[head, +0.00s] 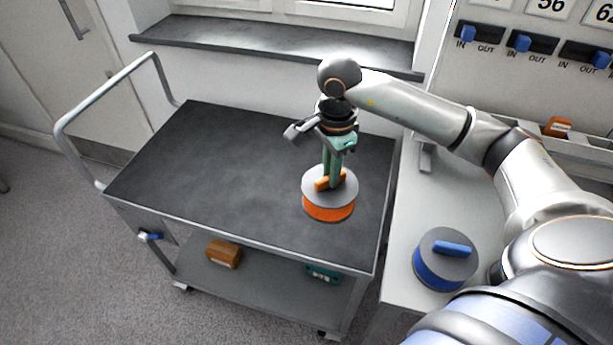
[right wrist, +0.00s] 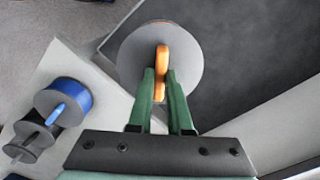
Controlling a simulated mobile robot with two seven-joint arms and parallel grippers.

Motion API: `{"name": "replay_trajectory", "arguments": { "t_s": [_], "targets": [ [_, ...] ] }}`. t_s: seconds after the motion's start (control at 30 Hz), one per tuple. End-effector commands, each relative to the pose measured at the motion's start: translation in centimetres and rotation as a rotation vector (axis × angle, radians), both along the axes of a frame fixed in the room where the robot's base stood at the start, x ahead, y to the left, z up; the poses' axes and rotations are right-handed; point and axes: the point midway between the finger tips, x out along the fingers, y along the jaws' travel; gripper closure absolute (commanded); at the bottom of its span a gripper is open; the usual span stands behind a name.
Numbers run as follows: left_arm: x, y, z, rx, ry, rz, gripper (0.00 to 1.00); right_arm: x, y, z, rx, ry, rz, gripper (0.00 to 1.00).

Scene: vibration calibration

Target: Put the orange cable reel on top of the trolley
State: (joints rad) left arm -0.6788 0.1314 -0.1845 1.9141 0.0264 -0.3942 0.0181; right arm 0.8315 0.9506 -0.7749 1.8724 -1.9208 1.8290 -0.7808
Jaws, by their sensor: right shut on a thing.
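The orange cable reel (head: 329,207) has a grey top disc and an orange handle. My right gripper (head: 331,177) points down and is shut on the handle; in the right wrist view its green fingers (right wrist: 161,88) grip both sides of it. The reel (right wrist: 185,45) is level, over the right part of the trolley's dark top (head: 225,165). I cannot tell whether its underside touches the top or hangs just above. The rest of the trolley top is bare. My left gripper is not in view.
A blue reel (head: 437,272) stands on the white bench right of the trolley. In the right wrist view, dark reels (right wrist: 35,132) stand beside it. The trolley's lower shelf holds an orange-brown box (head: 223,254) and a teal item (head: 322,272). A rail handle (head: 100,95) rises at the trolley's left end.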

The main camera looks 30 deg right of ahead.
Motion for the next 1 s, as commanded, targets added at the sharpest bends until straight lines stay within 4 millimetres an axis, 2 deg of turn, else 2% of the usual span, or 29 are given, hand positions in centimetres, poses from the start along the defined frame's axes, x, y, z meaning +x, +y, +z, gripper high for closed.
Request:
{"name": "replay_trajectory", "arguments": {
  "t_s": [0.1, 0.2, 0.4, 0.67, 0.83, 1.0],
  "targets": [
    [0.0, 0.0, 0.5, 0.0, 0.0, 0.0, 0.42, 2.3, 0.2, -0.9, 0.004, 0.0, 0.0, 1.0],
    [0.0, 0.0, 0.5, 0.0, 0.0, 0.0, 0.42, 3.7, 0.2, -3.0, 0.002, 0.003, -0.001, 1.0],
    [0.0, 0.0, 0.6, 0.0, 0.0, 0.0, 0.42, 5.8, 0.2, -5.4, 0.003, -0.002, 0.001, 1.0],
    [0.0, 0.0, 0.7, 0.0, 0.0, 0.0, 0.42, 6.9, 0.2, -6.8, 0.003, -0.001, 0.002, 1.0],
    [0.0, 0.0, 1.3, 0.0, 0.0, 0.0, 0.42, 6.7, 0.2, -9.1, 0.002, 0.001, 0.002, 1.0],
    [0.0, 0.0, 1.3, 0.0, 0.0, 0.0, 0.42, 6.9, 0.1, -9.7, 0.002, -0.004, 0.002, 1.0]
  ]
}}
